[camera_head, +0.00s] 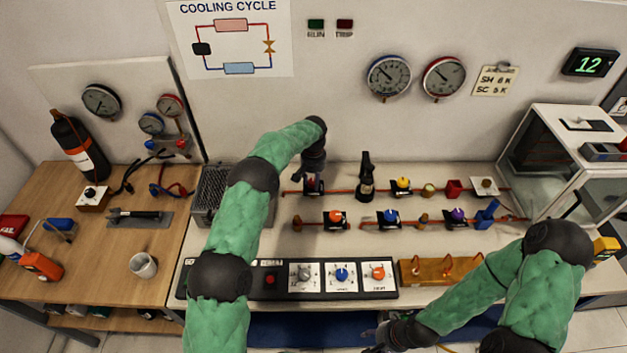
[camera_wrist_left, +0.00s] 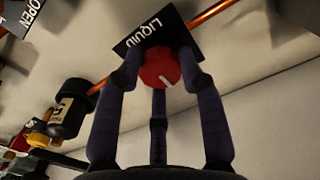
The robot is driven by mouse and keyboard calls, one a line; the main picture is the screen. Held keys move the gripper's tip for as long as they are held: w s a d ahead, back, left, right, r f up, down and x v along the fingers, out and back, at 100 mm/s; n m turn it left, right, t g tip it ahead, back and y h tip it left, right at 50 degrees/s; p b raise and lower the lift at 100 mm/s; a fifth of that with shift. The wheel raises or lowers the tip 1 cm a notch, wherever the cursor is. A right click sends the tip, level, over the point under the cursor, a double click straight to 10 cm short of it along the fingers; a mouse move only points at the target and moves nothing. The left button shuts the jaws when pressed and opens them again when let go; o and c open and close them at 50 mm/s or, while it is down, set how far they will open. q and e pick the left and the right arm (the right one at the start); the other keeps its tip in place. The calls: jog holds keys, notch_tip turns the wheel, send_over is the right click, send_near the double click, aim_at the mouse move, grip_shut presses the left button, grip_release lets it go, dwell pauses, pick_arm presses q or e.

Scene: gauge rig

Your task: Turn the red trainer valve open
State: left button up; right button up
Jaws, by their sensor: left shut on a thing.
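The red trainer valve (camera_wrist_left: 160,68) has a round red knob with a white mark. It sits by a black plate reading LIQUID (camera_wrist_left: 150,30) on a copper pipe in the left wrist view. My left gripper (camera_head: 312,178) comes down onto this valve at the back pipe in the head view. Its fingers are closed around the knob, which they mostly hide in the head view. My right gripper (camera_head: 380,338) is low at the bench's front edge, away from the valve. Its fingers are partly hidden and too small to read.
An orange-knob valve (camera_head: 336,216), a blue-knob valve (camera_head: 390,216) and a purple-knob valve (camera_head: 457,215) line the front pipe. A black upright part (camera_head: 367,177) and a yellow-knob valve (camera_head: 403,185) stand right of my left gripper. A control panel (camera_head: 325,294) lies in front.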

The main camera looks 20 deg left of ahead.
aim_at(313, 182)
pick_arm(q)
jog(key=o, duration=1.1)
jog(key=shift+s+f, duration=0.15)
jog(key=shift+s, duration=0.1)
jog(key=shift+o, duration=0.2)
jog(key=shift+w+r, duration=0.1)
jog(key=shift+r, duration=0.1)
jog(key=shift+r, duration=0.3)
notch_tip(313, 182, up, 11)
jog(key=shift+r, duration=0.2)
